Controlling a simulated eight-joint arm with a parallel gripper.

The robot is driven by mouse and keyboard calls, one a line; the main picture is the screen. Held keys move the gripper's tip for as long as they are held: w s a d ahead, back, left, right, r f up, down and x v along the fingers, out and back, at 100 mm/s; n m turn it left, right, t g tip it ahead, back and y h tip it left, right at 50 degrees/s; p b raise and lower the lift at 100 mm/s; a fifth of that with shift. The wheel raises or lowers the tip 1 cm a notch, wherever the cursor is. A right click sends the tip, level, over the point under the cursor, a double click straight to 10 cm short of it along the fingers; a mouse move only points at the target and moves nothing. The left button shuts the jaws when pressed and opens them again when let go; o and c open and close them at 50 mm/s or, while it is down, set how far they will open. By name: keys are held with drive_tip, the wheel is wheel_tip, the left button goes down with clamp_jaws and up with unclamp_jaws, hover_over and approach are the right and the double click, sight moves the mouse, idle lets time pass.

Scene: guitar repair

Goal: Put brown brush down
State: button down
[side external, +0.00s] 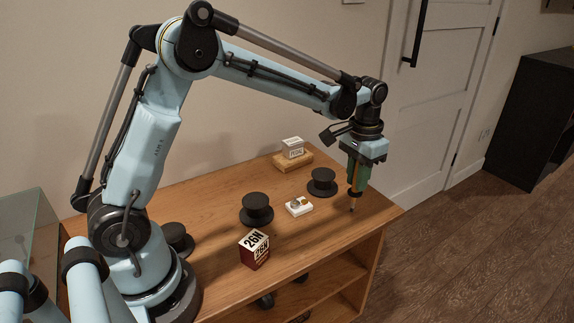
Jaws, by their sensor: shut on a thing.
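My gripper (356,181) points straight down over the right end of the wooden table (215,190). It is shut on the brown brush (354,193), which hangs upright below it. The brush's thin dark tip is at or just above the tabletop, near the right edge; I cannot tell whether it touches. The upper part of the brush is hidden by the gripper.
Black spools stand left of the brush (322,183), (256,209). A small white item (298,206) lies between them. A red and white box (254,250) is at the front. A white box (292,148) sits on a wooden block (291,162) at the back.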

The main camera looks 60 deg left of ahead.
drive_tip(key=shift+f, duration=0.1)
drive_tip(key=c, duration=1)
unclamp_jaws()
drive_tip(key=shift+c, duration=0.2)
